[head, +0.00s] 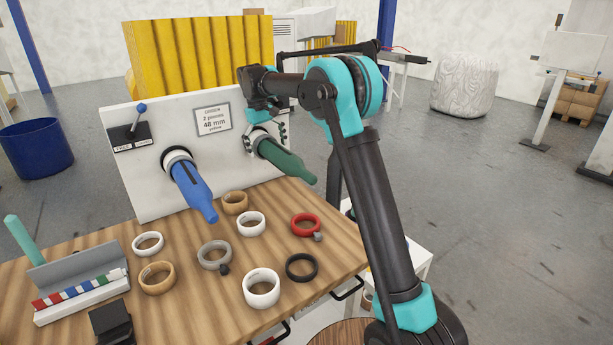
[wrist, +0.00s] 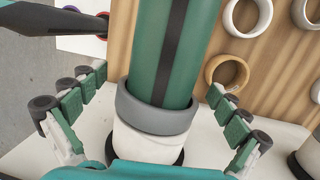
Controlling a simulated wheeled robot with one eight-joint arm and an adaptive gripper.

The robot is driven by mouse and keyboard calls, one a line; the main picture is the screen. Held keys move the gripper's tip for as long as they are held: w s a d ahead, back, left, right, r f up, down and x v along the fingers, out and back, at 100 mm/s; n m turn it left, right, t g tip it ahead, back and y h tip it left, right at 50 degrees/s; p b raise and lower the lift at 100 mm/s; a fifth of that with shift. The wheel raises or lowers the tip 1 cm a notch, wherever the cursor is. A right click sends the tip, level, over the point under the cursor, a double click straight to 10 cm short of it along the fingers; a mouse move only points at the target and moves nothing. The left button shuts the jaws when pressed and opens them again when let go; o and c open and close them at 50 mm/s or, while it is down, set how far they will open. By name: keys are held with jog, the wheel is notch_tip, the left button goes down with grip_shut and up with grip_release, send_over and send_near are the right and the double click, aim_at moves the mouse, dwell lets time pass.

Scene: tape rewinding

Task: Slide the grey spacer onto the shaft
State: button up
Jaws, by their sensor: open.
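The grey spacer (wrist: 157,110) is a plain grey ring around the green shaft (wrist: 168,50), close to its base. It sits against a white hub with a dark flange below. My gripper (wrist: 157,85) is open, its fingers spread on both sides of the shaft and apart from the spacer. In the head view, my gripper (head: 265,136) is at the panel end of the green shaft (head: 281,158), and the spacer is hard to make out there.
A blue shaft (head: 190,188) sticks out of the white panel (head: 133,183) to the left. Several rings, a grey collar with a dark knob (head: 211,262) and a red collar (head: 303,233) lie on the wooden table (head: 205,307). A holder (head: 80,290) stands at the left.

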jog(key=s+d, duration=0.8)
jog(key=s, duration=0.3)
jog(key=s+d, duration=0.7)
jog(key=s, duration=0.5)
jog(key=shift+d, duration=0.35)
jog(key=shift+s, duration=0.1)
